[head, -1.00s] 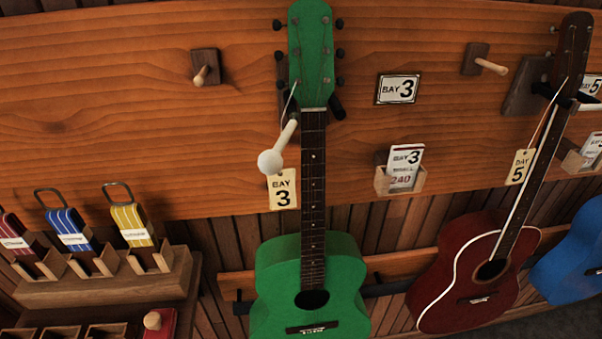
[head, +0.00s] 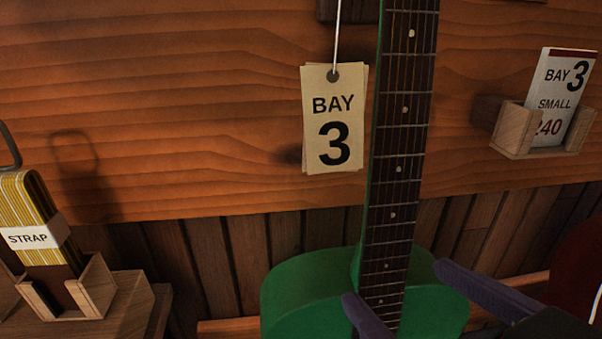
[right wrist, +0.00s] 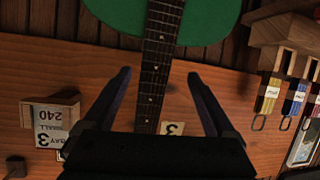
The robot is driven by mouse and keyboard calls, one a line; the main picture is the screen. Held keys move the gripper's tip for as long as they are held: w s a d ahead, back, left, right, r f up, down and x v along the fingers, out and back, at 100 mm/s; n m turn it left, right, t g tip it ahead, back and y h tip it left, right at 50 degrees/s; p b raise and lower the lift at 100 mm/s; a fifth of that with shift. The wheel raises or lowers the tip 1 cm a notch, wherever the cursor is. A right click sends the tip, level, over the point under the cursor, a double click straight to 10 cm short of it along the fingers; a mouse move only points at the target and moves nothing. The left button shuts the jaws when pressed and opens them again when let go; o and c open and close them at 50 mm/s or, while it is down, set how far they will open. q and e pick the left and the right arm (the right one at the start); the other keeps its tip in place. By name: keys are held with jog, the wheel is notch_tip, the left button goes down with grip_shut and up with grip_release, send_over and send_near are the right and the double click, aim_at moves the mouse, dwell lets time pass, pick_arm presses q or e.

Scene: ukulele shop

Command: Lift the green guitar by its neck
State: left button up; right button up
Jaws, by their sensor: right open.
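The green guitar (head: 300,290) hangs upright against the wood wall. Its dark fretted neck (head: 404,130) runs up out of the head view, so the headstock is out of sight. My right gripper (head: 394,282) is open low on the neck, near the body, with one purple finger on each side. In the right wrist view, which is turned over, the neck (right wrist: 156,60) passes between the open fingers (right wrist: 159,75), with a gap on both sides. No grip on the neck shows. My left gripper is not in view.
A "BAY 3" tag (head: 334,130) hangs on a string just left of the neck. A wooden card holder (head: 520,138) is on the wall at right. A yellow strap (head: 32,205) stands in a wooden rack at lower left. Part of a dark red guitar (head: 575,275) shows at right.

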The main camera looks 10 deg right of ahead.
aim_at(388, 260)
jog(key=x, duration=0.6)
jog(key=shift+w+d, duration=0.2)
jog(key=shift+w, duration=0.2)
grip_shut()
dwell(0.4)
jog(key=shift+r, duration=0.25)
